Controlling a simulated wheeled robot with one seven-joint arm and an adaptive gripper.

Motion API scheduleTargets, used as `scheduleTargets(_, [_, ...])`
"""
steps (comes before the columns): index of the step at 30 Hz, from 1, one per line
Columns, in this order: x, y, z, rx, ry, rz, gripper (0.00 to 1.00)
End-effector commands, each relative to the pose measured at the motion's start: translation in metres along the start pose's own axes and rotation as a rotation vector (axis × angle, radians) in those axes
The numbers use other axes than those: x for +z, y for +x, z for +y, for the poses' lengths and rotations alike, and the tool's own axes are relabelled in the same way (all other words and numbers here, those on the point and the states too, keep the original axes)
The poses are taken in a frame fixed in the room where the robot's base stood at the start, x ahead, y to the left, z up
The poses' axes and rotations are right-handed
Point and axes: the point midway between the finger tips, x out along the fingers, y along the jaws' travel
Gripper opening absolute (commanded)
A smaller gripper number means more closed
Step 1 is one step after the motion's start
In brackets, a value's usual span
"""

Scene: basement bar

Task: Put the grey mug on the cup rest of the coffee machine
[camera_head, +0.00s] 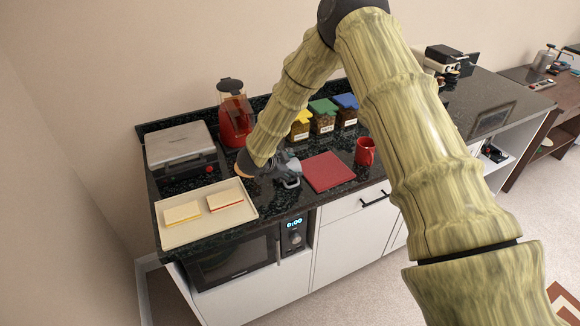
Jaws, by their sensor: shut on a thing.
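My gripper (281,165) is low over the dark counter, left of the red board, at the end of my patterned arm. It is shut on a small grey thing with a loop like a handle, which I take to be the grey mug (292,181). The mug is small and partly hidden by the gripper, so I cannot tell whether it touches the counter. A cream and black machine (445,58) at the back right may be the coffee machine. My arm covers part of it, and I cannot make out its cup rest.
A red board (327,171) and a red mug (365,151) lie to the right. Jars with yellow, green and blue lids (323,115) stand behind. A red appliance (235,118), a grey-lidded appliance (181,146) and a tray with two sandwiches (170,237) occupy the left.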

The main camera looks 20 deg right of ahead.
Motion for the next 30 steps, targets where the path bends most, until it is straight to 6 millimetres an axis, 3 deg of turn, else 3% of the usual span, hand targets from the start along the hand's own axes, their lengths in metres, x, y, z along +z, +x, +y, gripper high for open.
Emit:
scheduleTargets(1, [0.001, 0.001, 0.000, 0.000, 0.000, 0.000, 0.63])
scheduleTargets(4, [0.000, 0.000, 0.000, 0.000, 0.000, 0.000, 0.81])
scheduleTargets(17, [-0.001, -0.003, -0.001, 0.000, 0.000, 0.000, 0.81])
scheduleTargets(23, [0.001, -0.024, 0.000, -0.001, 0.000, -0.001, 0.81])
scheduleTargets(30, [0.000, -0.065, 0.000, -0.002, 0.000, -0.001, 0.81])
